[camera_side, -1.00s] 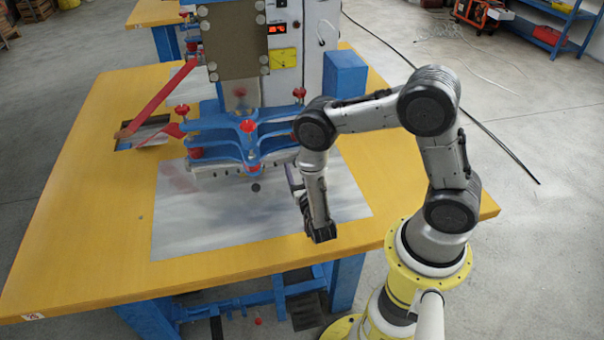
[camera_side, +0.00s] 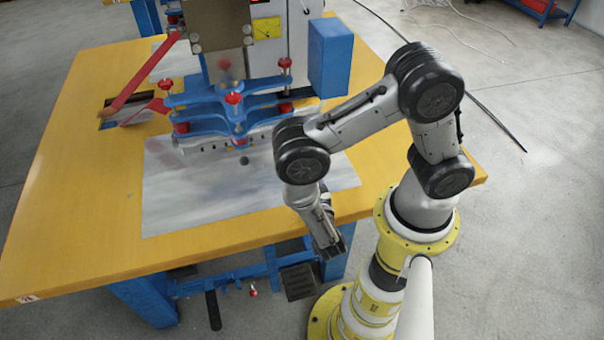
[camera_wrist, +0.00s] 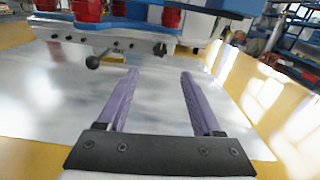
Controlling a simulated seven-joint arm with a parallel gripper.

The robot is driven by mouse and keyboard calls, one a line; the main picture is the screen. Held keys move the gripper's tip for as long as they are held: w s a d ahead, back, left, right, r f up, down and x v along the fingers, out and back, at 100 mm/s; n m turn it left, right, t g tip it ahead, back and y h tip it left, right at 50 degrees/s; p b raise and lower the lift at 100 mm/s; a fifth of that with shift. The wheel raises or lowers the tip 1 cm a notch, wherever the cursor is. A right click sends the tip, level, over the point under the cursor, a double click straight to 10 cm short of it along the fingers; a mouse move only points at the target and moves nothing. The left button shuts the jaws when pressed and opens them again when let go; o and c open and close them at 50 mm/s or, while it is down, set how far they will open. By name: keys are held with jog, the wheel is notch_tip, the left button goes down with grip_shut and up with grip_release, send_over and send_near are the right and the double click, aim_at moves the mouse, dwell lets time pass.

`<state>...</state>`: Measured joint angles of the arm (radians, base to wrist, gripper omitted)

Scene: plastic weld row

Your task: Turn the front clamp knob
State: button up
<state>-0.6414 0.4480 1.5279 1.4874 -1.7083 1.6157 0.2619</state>
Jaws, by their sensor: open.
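A red front clamp knob (camera_side: 234,98) stands on top of the front of the blue clamp frame (camera_side: 205,123). In the side view my wrist is right of and nearer than the clamp; the fingers are mostly hidden.
A metal plate (camera_side: 215,200) lies on the yellow table (camera_side: 80,220). A blue box (camera_side: 330,57) stands right of the clamp. A red lever (camera_side: 140,78) slants at the left.

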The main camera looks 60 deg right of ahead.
jog(key=shift+s+a, duration=0.45)
jog(key=shift+s, duration=0.05)
